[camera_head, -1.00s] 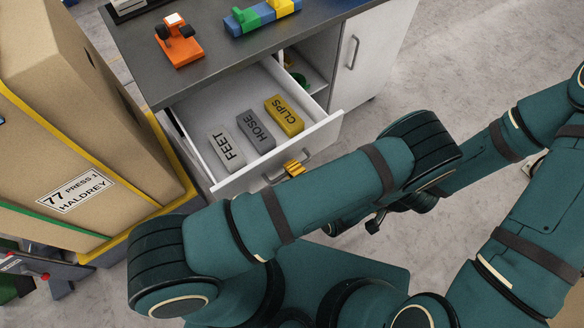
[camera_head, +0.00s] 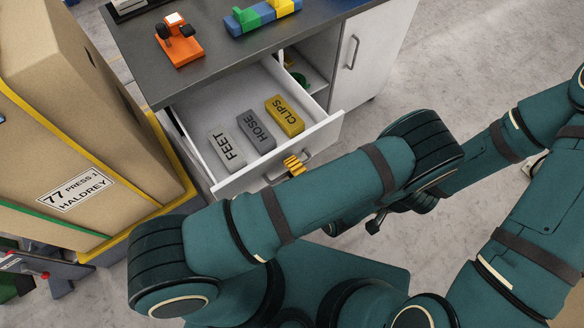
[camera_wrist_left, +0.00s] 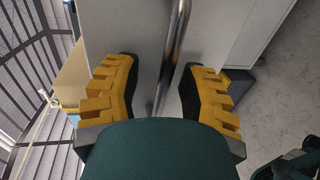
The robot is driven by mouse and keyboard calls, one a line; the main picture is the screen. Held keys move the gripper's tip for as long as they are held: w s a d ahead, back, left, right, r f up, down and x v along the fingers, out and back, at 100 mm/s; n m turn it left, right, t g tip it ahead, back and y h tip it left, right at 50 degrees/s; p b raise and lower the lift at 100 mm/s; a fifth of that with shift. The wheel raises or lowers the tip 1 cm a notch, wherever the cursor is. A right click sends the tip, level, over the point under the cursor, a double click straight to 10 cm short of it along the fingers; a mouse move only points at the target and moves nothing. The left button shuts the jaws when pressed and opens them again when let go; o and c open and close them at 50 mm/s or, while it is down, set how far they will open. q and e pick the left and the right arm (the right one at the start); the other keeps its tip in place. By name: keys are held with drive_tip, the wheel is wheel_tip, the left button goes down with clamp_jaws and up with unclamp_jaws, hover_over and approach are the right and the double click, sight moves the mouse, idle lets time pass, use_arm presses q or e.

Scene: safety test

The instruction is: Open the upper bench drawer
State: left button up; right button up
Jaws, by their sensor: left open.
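The upper bench drawer (camera_head: 318,137) is pulled out from the grey-topped bench, and its inside shows in the head view. It holds three labelled blocks: FEET (camera_head: 227,149), HOSE (camera_head: 254,130) and CLIPS (camera_head: 285,116). My left gripper (camera_head: 294,166) is at the drawer front by the handle, mostly hidden behind my arm. In the left wrist view, my left gripper (camera_wrist_left: 157,85) is open, with the metal bar handle (camera_wrist_left: 176,40) running between its yellow fingers. I cannot tell whether either finger touches the bar. My right gripper is not in view.
An orange device (camera_head: 178,45) and coloured blocks (camera_head: 262,14) stand on the bench top (camera_head: 215,50). A large cardboard carton (camera_head: 120,150) stands close to the drawer's left side. A white cabinet door (camera_head: 372,50) is shut at the right. Clear floor (camera_head: 450,70) lies right of the bench.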

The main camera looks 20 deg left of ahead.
use_arm(q)
wheel_tip(320, 180, up, 10)
drive_tip(key=shift+f, duration=0.1)
idle(0.4)
